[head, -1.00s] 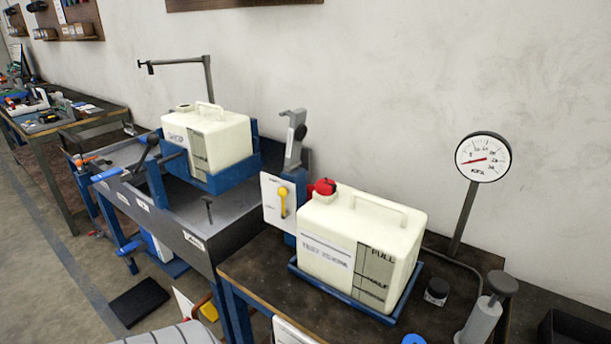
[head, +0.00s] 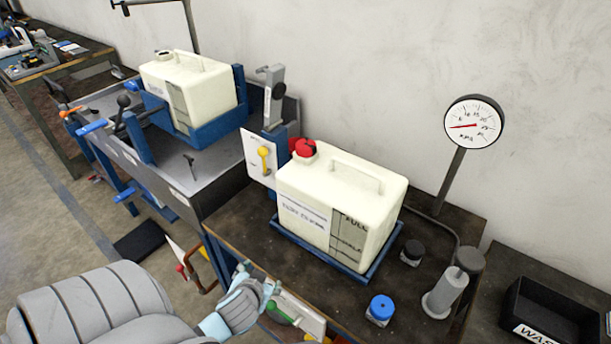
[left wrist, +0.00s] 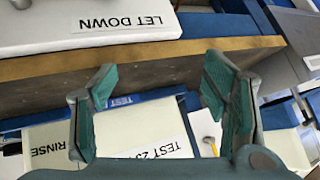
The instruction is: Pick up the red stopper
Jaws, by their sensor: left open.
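The red stopper (head: 305,147) sits on the top left corner of the near cream tank (head: 322,205), at its neck. My left gripper (head: 260,279) is in the lower middle of the head view, at the front edge of the bench, lower than the stopper and apart from it. In the left wrist view the green fingers of my left gripper (left wrist: 158,75) are spread wide with nothing held between them. The stopper does not show in that view. My right gripper is not in view.
The near tank stands in a blue tray (head: 347,270) on a dark bench (head: 245,225). A yellow-knobbed lever (head: 264,158) is left of the stopper. A gauge (head: 474,125), a blue-topped item (head: 380,307) and a black tray (head: 550,315) are to the right. A second tank (head: 190,88) stands behind.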

